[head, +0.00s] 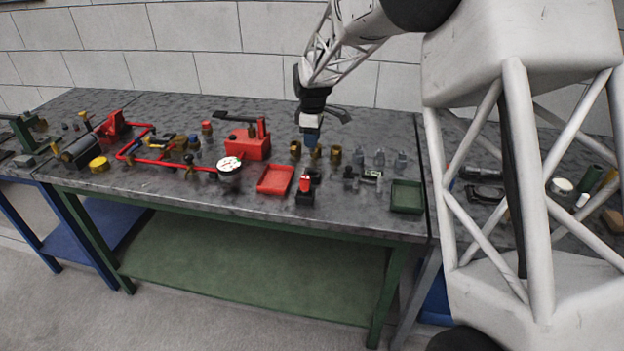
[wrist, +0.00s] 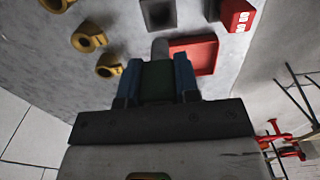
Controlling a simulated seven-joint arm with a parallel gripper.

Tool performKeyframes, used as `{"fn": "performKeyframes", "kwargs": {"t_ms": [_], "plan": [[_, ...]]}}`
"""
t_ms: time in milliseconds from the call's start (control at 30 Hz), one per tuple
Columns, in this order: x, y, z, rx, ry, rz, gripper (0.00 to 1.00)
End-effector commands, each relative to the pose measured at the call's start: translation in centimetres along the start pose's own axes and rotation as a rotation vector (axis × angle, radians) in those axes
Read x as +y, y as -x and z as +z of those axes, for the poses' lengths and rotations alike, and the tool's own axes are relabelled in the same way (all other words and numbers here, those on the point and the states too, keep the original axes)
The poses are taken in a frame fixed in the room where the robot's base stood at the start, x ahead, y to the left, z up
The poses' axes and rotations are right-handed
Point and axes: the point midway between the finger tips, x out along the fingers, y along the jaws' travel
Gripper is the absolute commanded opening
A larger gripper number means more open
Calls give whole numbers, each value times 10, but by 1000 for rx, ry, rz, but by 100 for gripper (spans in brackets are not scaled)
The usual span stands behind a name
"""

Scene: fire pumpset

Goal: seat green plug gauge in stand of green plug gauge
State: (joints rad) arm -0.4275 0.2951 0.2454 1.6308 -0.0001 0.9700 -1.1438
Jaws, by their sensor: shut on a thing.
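My gripper (head: 311,137) hangs over the back middle of the table, near the brass fittings. In the wrist view its blue fingers (wrist: 156,72) are shut on the green plug gauge (wrist: 157,84). The gauge's green body is between the fingers, and a grey cylindrical end sticks out beyond them. The head view does not show the gauge clearly. A dark square block with a paler square middle (wrist: 158,13) lies ahead of the gauge, apart from it. It may be the stand, but I cannot tell for sure.
Brass fittings (head: 335,155) stand close by the gripper, also in the wrist view (wrist: 90,38). A red tray (head: 275,179) lies in front. A red valve block (head: 247,146) and dial gauge (head: 229,165) are left. Grey fittings (head: 379,158) and a green tray (head: 406,197) are right.

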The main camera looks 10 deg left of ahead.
Motion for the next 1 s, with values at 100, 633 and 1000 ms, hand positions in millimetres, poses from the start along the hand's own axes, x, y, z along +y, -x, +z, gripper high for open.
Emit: {"fn": "performKeyframes", "kwargs": {"t_ms": [100, 633, 1000], "plan": [[0, -1, 0, 0, 0, 0, 0], [0, -58, 0, 0, 0, -1, 0], [0, -62, 0, 0, 0, 0, 0]]}}
